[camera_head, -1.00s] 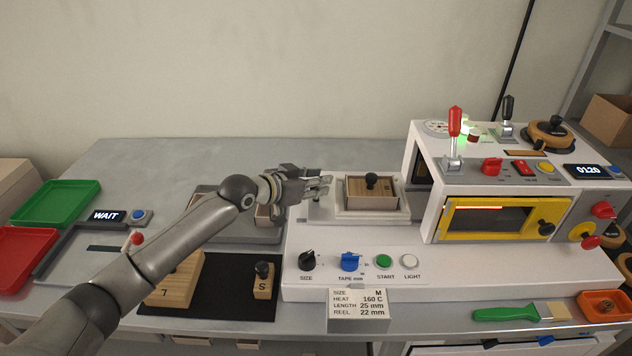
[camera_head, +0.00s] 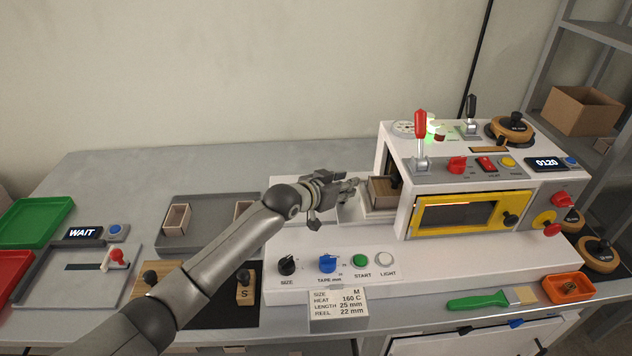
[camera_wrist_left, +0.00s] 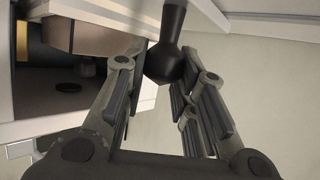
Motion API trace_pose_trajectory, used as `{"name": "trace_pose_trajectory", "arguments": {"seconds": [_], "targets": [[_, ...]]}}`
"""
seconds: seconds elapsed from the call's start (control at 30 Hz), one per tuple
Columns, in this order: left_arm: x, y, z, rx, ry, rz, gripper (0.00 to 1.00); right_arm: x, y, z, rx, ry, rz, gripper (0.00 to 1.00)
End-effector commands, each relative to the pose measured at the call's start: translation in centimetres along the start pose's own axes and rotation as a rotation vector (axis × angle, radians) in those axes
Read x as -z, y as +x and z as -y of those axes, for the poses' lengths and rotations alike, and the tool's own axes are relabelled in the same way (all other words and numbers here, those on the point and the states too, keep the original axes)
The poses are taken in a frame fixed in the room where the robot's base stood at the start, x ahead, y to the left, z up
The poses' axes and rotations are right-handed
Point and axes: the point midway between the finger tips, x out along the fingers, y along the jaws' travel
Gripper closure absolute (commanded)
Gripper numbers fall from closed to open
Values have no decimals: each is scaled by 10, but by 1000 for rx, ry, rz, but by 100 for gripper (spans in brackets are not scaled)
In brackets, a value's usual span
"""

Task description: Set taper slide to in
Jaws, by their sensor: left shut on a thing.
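The taper slide (camera_head: 352,208) is a white carriage on the white machine. My left gripper (camera_head: 353,186) is at the slide's left end, left of the block. In the left wrist view its fingers close on a black ball-ended handle (camera_wrist_left: 172,62) of the slide. The wooden block (camera_wrist_left: 93,45) also shows there, beside the handle. My right gripper is not in view.
The machine housing (camera_head: 395,150) stands right of the slide, with a red lever (camera_head: 421,135) on top and a yellow-framed window (camera_head: 418,216). Dials and buttons line the front, including a blue TAPE dial (camera_head: 327,263). Grey trays lie left of the machine.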

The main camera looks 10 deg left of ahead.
Motion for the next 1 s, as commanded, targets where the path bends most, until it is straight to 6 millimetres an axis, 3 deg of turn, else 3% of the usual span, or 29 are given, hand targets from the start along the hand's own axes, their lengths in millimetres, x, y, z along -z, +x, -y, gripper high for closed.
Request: {"name": "trace_pose_trajectory", "arguments": {"seconds": [0.1, 0.33, 0.93, 0.97, 1.0], "targets": [[8, 17, -21, -5, -2, -2, 100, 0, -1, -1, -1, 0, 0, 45], [16, 39, -43, -3, -3, 0, 100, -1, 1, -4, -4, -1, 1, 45], [19, 47, -52, -2, -1, -1, 100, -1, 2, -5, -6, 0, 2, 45], [19, 47, -52, -2, -1, -1, 70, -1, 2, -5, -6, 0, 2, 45], [19, 47, -52, -2, -1, -1, 65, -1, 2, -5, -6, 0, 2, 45]]}}
